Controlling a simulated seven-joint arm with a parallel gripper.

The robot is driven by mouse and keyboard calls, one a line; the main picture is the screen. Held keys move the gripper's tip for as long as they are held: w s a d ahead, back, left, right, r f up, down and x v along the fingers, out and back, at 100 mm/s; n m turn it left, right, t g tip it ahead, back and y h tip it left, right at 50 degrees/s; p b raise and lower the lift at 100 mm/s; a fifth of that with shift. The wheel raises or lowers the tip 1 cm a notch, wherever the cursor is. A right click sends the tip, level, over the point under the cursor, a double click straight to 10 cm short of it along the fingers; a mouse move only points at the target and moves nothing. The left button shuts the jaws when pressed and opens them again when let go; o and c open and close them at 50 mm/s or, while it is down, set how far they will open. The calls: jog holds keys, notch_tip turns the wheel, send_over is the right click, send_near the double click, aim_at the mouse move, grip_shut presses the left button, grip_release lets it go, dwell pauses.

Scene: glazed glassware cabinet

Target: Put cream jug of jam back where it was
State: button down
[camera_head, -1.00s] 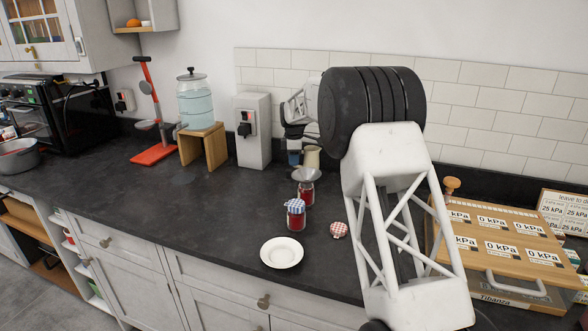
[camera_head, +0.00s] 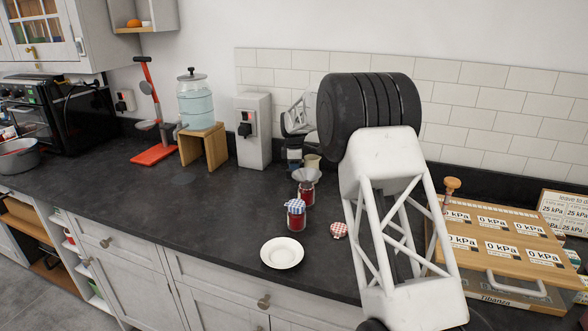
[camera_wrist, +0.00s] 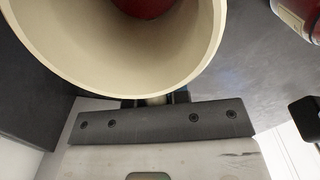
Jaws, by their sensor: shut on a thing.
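The cream jug (camera_head: 312,162) is at the back of the counter, behind the jar with the funnel and partly hidden by my arm and that funnel. In the wrist view its wide cream rim (camera_wrist: 205,62) fills the upper left, with dark red jam inside. My gripper (camera_head: 295,158) is shut on the jug at its near side in the wrist view; the fingertips (camera_wrist: 155,99) are mostly hidden under the rim. Whether the jug's base touches the counter is hidden.
A jam jar with a metal funnel (camera_head: 306,177) stands in front of the jug. A jar with a blue checked lid (camera_head: 296,208), a red checked lid (camera_head: 339,230) and a white plate (camera_head: 282,252) are nearer. A grey box (camera_head: 253,130) stands behind left. The left-middle counter is clear.

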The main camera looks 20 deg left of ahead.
jog(key=shift+f, duration=0.1)
jog(key=c, duration=1.1)
grip_release()
notch_tip(320, 180, up, 12)
jog(key=shift+r, duration=0.1)
dwell(0.6)
